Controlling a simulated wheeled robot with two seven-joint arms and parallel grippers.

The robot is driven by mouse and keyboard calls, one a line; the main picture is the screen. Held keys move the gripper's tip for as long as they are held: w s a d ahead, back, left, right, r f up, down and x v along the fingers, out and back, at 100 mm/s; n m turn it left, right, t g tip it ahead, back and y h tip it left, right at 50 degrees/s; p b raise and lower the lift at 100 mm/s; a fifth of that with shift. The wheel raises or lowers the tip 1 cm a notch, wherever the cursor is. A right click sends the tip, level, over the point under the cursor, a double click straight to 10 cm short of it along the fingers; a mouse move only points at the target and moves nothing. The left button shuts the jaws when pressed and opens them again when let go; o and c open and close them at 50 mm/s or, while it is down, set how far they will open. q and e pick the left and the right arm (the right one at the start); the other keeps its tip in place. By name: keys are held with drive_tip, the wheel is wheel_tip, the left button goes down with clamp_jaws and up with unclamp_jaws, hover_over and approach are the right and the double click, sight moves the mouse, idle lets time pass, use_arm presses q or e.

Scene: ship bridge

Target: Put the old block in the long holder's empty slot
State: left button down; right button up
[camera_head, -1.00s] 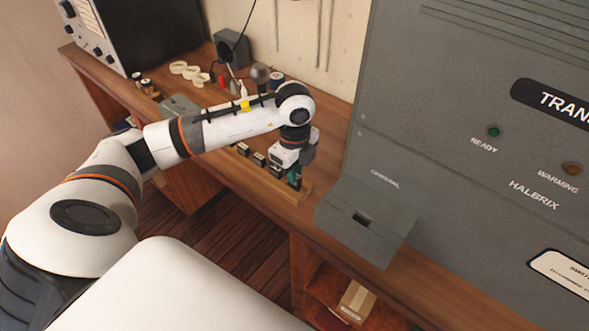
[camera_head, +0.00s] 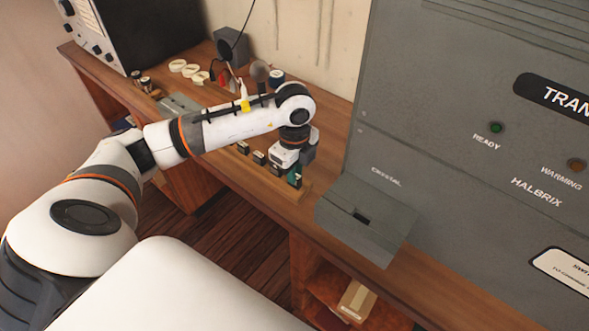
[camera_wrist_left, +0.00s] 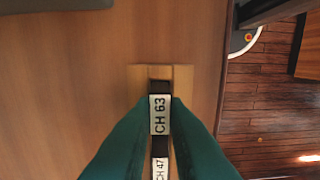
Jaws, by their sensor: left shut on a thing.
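My left gripper (camera_head: 296,176) has teal fingers and points down at the near right end of the long wooden holder (camera_head: 290,195). In the left wrist view the gripper (camera_wrist_left: 160,112) is shut on a dark block with a white label, CH 63 (camera_wrist_left: 159,113). This block is at the end of the holder (camera_wrist_left: 183,78), in line with its row. I cannot tell whether it sits fully down in the slot. A block labelled CH 47 (camera_wrist_left: 160,167) is right behind it, partly hidden by the fingers. Other small blocks (camera_head: 259,158) stand along the holder.
A grey box marked CRYSTAL (camera_head: 365,217) with a dark slot stands right of the holder, against the grey transmitter cabinet (camera_head: 460,130). Cream rings (camera_head: 190,71), small jars and a lamp stand further back on the wooden desk. The desk's front edge runs close by the holder.

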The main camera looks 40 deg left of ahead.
use_arm(q)
drive_tip(key=shift+f+b, duration=0.4)
drive_tip(key=shift+f, duration=0.05)
idle(1.4)
idle(0.3)
drive_tip(key=c, duration=1.3)
unclamp_jaws()
drive_tip(key=shift+c, duration=0.2)
drive_tip(key=shift+r, duration=0.15)
wheel_tip(320, 180, up, 12)
drive_tip(key=b, duration=0.1)
